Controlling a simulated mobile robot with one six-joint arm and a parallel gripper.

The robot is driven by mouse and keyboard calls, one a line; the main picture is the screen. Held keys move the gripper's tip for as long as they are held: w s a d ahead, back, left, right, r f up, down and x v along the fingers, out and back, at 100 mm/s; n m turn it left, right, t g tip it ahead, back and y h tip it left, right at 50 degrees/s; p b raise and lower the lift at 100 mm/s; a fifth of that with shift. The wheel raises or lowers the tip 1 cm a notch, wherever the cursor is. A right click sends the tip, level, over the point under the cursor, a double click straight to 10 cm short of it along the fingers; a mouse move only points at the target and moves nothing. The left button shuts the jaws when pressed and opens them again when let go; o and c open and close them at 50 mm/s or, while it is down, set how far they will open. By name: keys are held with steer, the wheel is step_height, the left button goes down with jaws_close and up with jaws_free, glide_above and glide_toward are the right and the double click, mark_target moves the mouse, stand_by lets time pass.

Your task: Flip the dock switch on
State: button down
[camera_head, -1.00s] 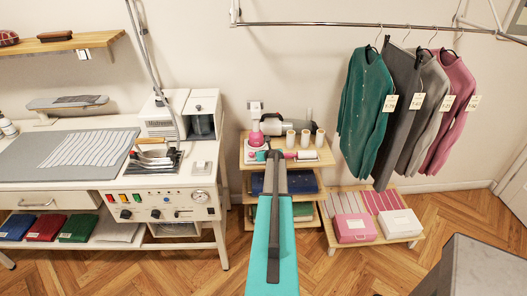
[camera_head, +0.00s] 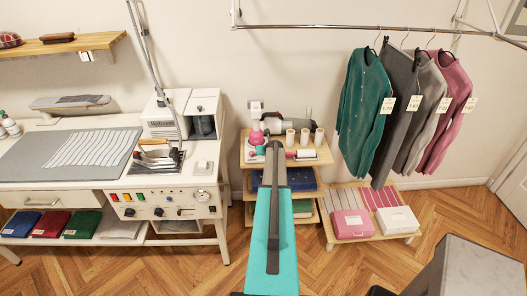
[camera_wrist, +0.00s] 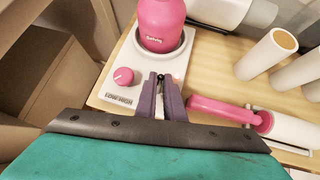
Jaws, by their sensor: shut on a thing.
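The dock (camera_wrist: 118,88) is a white box with a pink bottle (camera_wrist: 162,22) seated in its round socket and a pink LOW-HIGH knob (camera_wrist: 123,76) at its left. The bottle also shows in the head view (camera_head: 257,138). My gripper (camera_wrist: 161,84) reaches the dock's front right part, right of the knob and below the bottle. Its purple fingers are closed around the small dark dock switch (camera_wrist: 160,76). Only the tip shows between them, so its on or off position cannot be told. In the head view, my arm hides the fingertips.
The dock stands on a wooden shelf unit (camera_head: 318,158). White cones (camera_wrist: 267,54) stand to the right, and a pink-handled roller (camera_wrist: 222,110) lies close beside my gripper's right. A workbench (camera_head: 204,172) stands left and hanging cardigans (camera_head: 363,103) right.

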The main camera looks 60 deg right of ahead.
steer(key=shift+w+d+g+y, duration=0.1)
steer(key=shift+d+g+y, duration=0.1)
steer(key=shift+g+y, duration=0.25)
stand_by(0.5)
steer(key=c, duration=1.9)
jaws_free()
steer(key=shift+c, duration=0.2)
steer(key=shift+a+r, duration=0.1)
steer(key=shift+b+v, duration=0.9)
steer(key=shift+v, duration=1.4)
steer(key=b+v, duration=0.3)
steer(key=v, duration=0.6)
